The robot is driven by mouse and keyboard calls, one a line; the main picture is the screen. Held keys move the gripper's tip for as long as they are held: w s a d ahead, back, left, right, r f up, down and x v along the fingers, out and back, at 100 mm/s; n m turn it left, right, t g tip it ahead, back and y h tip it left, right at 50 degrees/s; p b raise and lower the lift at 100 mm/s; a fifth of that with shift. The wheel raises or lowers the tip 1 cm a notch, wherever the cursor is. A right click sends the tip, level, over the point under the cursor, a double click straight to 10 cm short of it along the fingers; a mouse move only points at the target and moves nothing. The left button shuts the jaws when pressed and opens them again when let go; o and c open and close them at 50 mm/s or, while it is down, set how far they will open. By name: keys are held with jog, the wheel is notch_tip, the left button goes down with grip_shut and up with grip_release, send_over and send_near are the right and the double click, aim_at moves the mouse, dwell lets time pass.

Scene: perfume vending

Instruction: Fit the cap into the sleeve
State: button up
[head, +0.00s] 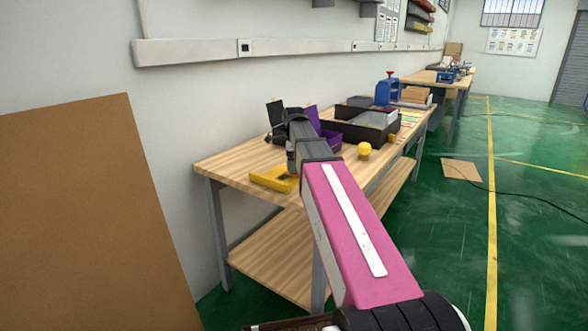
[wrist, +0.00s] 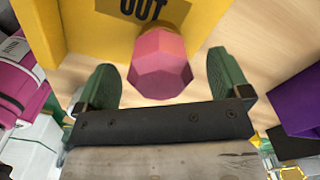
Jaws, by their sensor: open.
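A pink faceted piece (wrist: 160,65) that looks like the cap shows in the wrist view, beside a yellow tray (wrist: 85,30) marked OUT. My gripper (wrist: 163,82) is open, with one green finger on each side of the pink piece. I see gaps between the fingers and the piece; its lower edge lies close to the dark palm edge in the picture. In the head view the same yellow tray (head: 268,181) is at the near end of the wooden table, and my arm hides the cap. I cannot pick out the sleeve with certainty in either view.
A purple bin (head: 330,141) and a yellow ball-like object (head: 364,150) stand on the wooden table (head: 235,166). A black box (head: 368,126) and a blue device (head: 388,92) are farther back. In the wrist view, pink and white items (wrist: 20,75) crowd the left; a purple bin (wrist: 298,103) is right.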

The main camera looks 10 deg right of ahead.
jog(key=shift+f, duration=0.25)
jog(key=c, duration=1.1)
jog(key=shift+r, duration=0.2)
